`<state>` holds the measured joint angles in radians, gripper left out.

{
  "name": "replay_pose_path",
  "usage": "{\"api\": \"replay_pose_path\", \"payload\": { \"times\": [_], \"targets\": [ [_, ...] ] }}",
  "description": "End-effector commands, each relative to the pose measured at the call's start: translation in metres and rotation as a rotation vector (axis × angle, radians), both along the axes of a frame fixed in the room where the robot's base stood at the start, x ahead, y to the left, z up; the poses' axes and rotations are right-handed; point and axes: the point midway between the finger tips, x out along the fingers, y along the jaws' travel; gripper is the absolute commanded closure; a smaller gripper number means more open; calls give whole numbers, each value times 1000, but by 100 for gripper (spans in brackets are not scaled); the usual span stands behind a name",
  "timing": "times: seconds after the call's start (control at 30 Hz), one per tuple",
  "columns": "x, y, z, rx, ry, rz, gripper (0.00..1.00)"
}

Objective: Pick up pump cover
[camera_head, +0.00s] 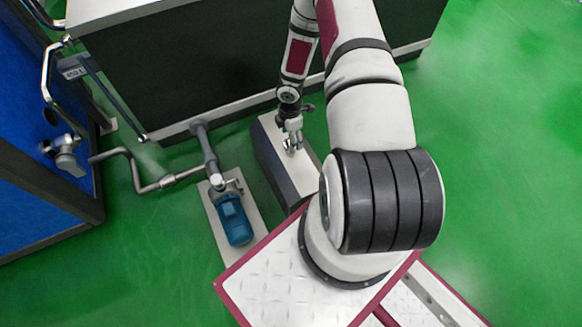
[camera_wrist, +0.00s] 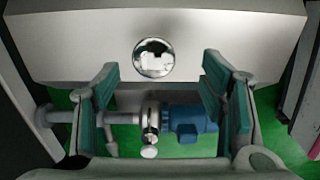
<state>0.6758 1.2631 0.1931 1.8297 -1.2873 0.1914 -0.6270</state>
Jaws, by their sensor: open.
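A shiny round metal disc, which looks like the pump cover (camera_wrist: 155,58), lies on a pale flat surface in the wrist view. My gripper (camera_wrist: 160,80) is open and empty, with its two green-grey fingers apart. The disc shows between and just past the fingertips, not touching them. In the head view my gripper (camera_head: 292,141) hangs over the light top of a low box (camera_head: 301,172); it hides most of what lies under it, so I cannot make out the cover there.
A pump with a blue motor (camera_head: 235,220) stands on a pale base left of the box, joined to metal pipes (camera_head: 155,184). The motor also shows in the wrist view (camera_wrist: 190,122). A large dark cabinet (camera_head: 180,75) stands behind. Green floor (camera_head: 510,150) is clear at right.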

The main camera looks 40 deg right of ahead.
Motion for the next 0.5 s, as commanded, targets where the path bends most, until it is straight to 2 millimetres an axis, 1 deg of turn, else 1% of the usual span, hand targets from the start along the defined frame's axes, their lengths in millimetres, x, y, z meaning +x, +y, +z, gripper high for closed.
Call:
{"api": "replay_pose_path", "payload": {
  "times": [0.17, 0.4, 0.5],
  "targets": [
    [2, -1, -11, 0, 0, -2, 35],
    [6, -2, -46, 1, 2, 0, 35],
    [7, -2, -53, 0, 0, -1, 35]
  ]
}}
